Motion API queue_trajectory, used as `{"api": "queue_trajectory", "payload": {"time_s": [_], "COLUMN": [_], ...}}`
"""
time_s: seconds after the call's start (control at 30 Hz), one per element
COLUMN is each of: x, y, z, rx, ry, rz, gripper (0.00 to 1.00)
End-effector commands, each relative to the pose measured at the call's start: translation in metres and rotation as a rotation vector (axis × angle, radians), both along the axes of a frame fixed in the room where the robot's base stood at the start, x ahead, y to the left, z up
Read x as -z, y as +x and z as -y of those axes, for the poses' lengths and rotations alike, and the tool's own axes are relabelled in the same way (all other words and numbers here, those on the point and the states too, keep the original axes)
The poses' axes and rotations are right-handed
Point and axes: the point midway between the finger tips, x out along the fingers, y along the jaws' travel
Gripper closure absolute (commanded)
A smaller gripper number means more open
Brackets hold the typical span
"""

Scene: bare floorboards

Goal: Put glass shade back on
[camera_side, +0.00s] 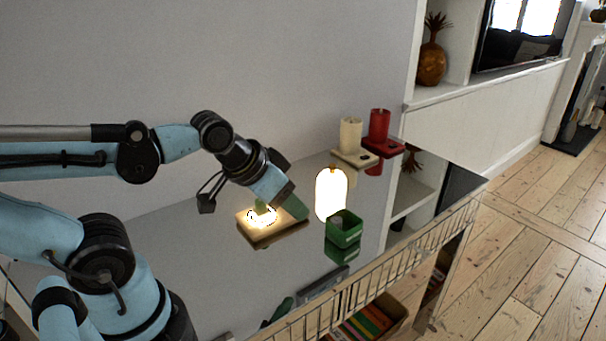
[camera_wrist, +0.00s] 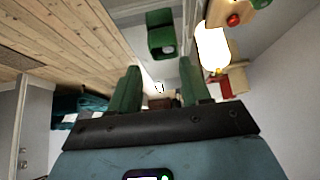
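The white glass shade (camera_side: 331,194) glows and stands upright on the glossy table, with a small brass-coloured top. It also shows bright in the wrist view (camera_wrist: 212,45), right of my fingers. A flat wooden base (camera_side: 285,229) with a bright light on it lies left of the shade. My gripper (camera_side: 280,206) is just over this base, tilted down, and partly hides it. In the wrist view, its two green fingers (camera_wrist: 158,72) are well apart with nothing clearly held between them. I cannot tell whether they touch the base.
A small green open box (camera_side: 343,229) stands just in front of the shade. Behind are a cream candle (camera_side: 350,135) on a wooden stand and a red candle (camera_side: 379,124) on a red stand. A wire rail (camera_side: 385,275) runs along the table's front edge. The table left of the base is clear.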

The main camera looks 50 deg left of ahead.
Motion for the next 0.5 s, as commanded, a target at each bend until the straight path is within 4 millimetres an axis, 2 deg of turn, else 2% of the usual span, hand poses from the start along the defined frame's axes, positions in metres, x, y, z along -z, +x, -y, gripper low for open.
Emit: {"api": "queue_trajectory", "payload": {"time_s": [0.03,0.33,0.5], "x": [0.0,0.0,0.0], "y": [0.0,0.0,0.0], "z": [0.0,0.0,0.0], "rx": [0.0,0.0,0.0], "ry": [0.0,0.0,0.0], "rz": [0.0,0.0,0.0], "gripper": [0.45,0.0,0.0]}}
